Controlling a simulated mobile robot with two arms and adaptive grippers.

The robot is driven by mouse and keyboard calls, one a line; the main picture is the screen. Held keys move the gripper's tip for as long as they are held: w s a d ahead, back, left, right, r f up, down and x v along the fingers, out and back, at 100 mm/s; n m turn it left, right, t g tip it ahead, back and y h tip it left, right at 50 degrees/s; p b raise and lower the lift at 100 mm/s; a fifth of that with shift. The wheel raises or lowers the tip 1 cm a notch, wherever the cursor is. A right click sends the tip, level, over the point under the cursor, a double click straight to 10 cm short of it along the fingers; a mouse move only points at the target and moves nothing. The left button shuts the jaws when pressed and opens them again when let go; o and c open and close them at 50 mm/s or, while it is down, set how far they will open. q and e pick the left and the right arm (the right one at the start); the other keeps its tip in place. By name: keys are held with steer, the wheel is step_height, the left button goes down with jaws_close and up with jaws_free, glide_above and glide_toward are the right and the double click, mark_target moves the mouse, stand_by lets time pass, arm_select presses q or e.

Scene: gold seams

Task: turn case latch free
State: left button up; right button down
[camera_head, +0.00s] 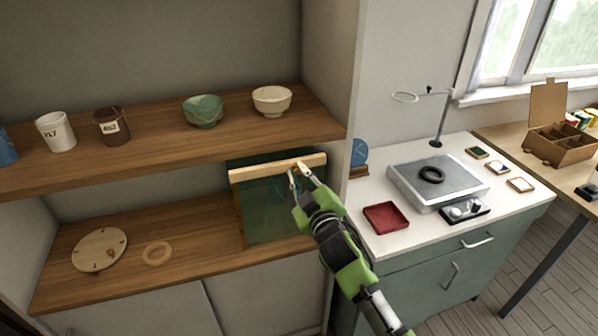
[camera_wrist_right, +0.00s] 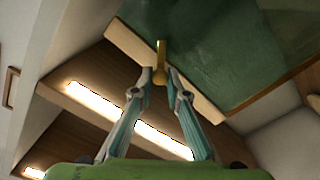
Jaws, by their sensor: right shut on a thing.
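The case (camera_head: 250,173) stands on the lower shelf, with a pale wooden top bar and a dark green glass front. My right gripper (camera_head: 298,174) reaches up to the right part of this bar. In the right wrist view the case's green pane (camera_wrist_right: 215,45) and pale bar fill the upper part. The small brass latch (camera_wrist_right: 161,50) sticks out at the bar there. The fingertips of my right gripper (camera_wrist_right: 160,78) are closed on the latch's lower end, one on each side. In the head view the fingers largely hide the latch. My left gripper is not in view.
The upper shelf (camera_head: 160,138) with cups and bowls overhangs the case closely. A round wooden disc (camera_head: 99,249) and a ring (camera_head: 157,253) lie left on the lower shelf. A side wall bounds the right. A counter with a red tray (camera_head: 387,217) stands beyond.

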steer(key=n+p, duration=0.1)
steer(key=n, duration=0.4)
steer(key=shift+n, duration=0.3)
steer(key=shift+f+n+p, duration=0.15)
steer(key=shift+n+p, duration=0.25)
steer(key=shift+n, duration=1.8)
steer(key=c, duration=2)
jaws_free()
steer(key=v, duration=1.2)
